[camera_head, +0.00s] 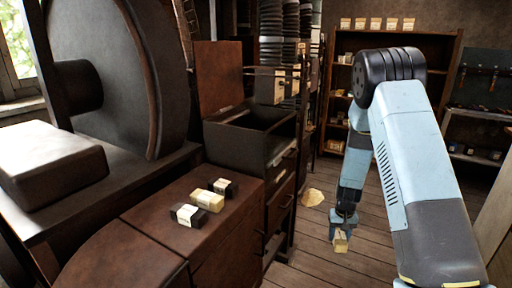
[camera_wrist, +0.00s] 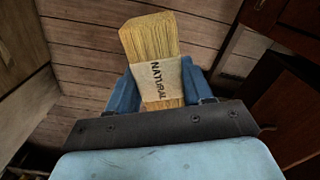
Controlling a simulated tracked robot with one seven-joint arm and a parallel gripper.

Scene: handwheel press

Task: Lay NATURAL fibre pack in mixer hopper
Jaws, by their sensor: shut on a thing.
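The NATURAL fibre pack (camera_wrist: 158,75) is a straw-coloured bundle of bristles with a pale band printed NATURAL. My gripper (camera_wrist: 160,92) is shut on it, with blue fingers at both sides of the band. In the head view, my gripper (camera_head: 343,222) hangs low over the floor at right of centre, with the pack (camera_head: 341,243) below it. An open-topped dark bin (camera_head: 240,142) with a raised brown lid stands left of my gripper and higher up. It may be the mixer hopper; its inside is mostly hidden.
Three labelled packs, two dark ones (camera_head: 187,215) and a pale one (camera_head: 208,201) between them, lie on the brown bench (camera_head: 150,222). A large dark wheel (camera_head: 125,75) stands at the left. A pale round thing (camera_head: 312,197) lies on the plank floor. Shelves (camera_head: 425,45) line the back.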

